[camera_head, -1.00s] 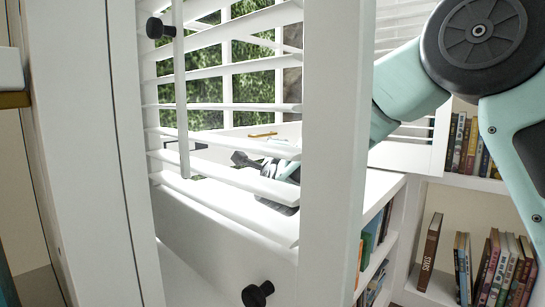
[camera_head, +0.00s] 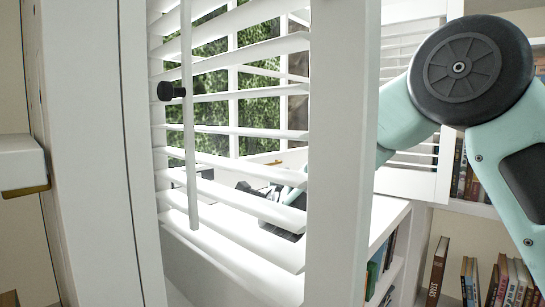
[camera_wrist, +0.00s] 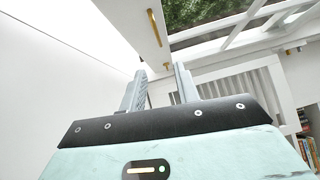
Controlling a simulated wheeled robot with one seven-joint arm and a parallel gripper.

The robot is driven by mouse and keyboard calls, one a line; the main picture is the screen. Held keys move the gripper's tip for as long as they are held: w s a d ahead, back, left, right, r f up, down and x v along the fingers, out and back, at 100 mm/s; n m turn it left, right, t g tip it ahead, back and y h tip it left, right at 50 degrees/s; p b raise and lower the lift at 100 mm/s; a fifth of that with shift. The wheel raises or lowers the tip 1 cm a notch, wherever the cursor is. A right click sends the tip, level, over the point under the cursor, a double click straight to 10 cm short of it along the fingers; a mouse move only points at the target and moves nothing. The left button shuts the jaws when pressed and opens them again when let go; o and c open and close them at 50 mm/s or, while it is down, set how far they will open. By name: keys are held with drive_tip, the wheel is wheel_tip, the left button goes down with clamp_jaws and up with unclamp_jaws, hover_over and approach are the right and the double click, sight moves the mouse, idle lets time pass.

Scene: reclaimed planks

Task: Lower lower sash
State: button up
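The window shows through the slats of a white louvred shutter in the head view, with green foliage behind its white bars (camera_head: 233,100). In the wrist view, a white sash rail (camera_wrist: 135,22) carries a brass handle (camera_wrist: 153,27), with foliage behind glass to its right. My gripper (camera_wrist: 160,72) points towards this rail, its two grey fingers apart with nothing visible between them. The handle is beyond the fingertips; I see no contact. In the head view my gripper (camera_head: 275,208) is partly hidden behind the slats, low and close to the white sill area.
The shutter's white stile (camera_head: 345,150) stands close in front, with a black knob (camera_head: 170,91) and a tilt rod (camera_head: 188,130) on its left. A bookshelf with books (camera_head: 490,280) is at right. A white ledge (camera_head: 20,165) juts in at the left edge.

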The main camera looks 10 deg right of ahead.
drive_tip(key=r+p, duration=0.1)
drive_tip(key=p, duration=0.3)
drive_tip(key=r+n+g+p, duration=0.1)
drive_tip(key=p, duration=0.4)
drive_tip(key=w+r+n+g+p, duration=0.1)
drive_tip(key=p, duration=0.4)
drive_tip(key=shift+a+r, duration=0.15)
drive_tip(key=shift+r, duration=0.15)
drive_tip(key=shift+w+f, duration=0.1)
drive_tip(key=f+x, duration=0.1)
drive_tip(key=x, duration=1.6)
drive_tip(key=shift+p, duration=0.4)
drive_tip(key=shift+w, duration=0.15)
clamp_jaws()
